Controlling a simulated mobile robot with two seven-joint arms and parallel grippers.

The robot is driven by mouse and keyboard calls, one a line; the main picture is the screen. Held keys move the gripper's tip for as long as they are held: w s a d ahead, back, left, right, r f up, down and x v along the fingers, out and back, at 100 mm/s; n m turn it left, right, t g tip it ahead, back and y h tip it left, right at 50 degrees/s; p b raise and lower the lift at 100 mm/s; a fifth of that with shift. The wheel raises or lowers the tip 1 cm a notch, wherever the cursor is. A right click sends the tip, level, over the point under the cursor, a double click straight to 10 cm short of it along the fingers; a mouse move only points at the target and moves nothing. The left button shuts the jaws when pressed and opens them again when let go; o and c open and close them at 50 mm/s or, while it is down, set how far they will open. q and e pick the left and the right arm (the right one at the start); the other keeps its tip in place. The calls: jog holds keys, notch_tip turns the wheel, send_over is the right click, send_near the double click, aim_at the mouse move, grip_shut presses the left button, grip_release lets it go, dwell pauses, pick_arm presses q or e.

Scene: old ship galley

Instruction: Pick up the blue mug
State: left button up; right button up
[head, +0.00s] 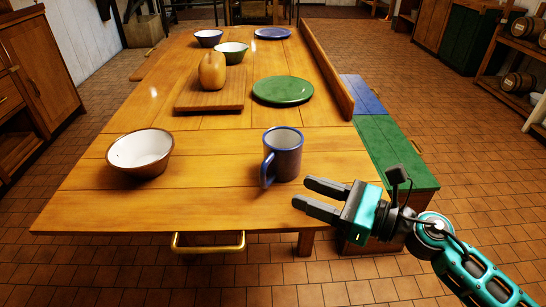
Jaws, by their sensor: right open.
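The blue mug (288,158) stands upright on the wooden table (220,208), near its front right part. Its handle points toward the front left, and its inside looks pale. My right gripper (308,197) is in front and to the right of the mug, over the table's front right corner. Its two dark fingers point left and are apart, with nothing between them. It does not appear to touch the mug. My left gripper is not in view.
A brown bowl with a white inside (141,153) stands left of the mug. Behind are a green plate (283,90), a cutting board (205,103) with a bread loaf (212,71), and more bowls. A raised wooden edge (327,70) runs along the right. Bare table lies between bowl and mug.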

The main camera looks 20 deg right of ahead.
aim_at(266, 177)
jog(key=p+x, duration=0.1)
jog(key=x, duration=0.4)
jog(key=shift+w+a+r, duration=0.15)
jog(key=shift+p+x, duration=0.5)
jog(key=shift+x, duration=2.75)
jog(key=shift+c, duration=0.3)
jog(key=c, duration=0.7)
grip_shut()
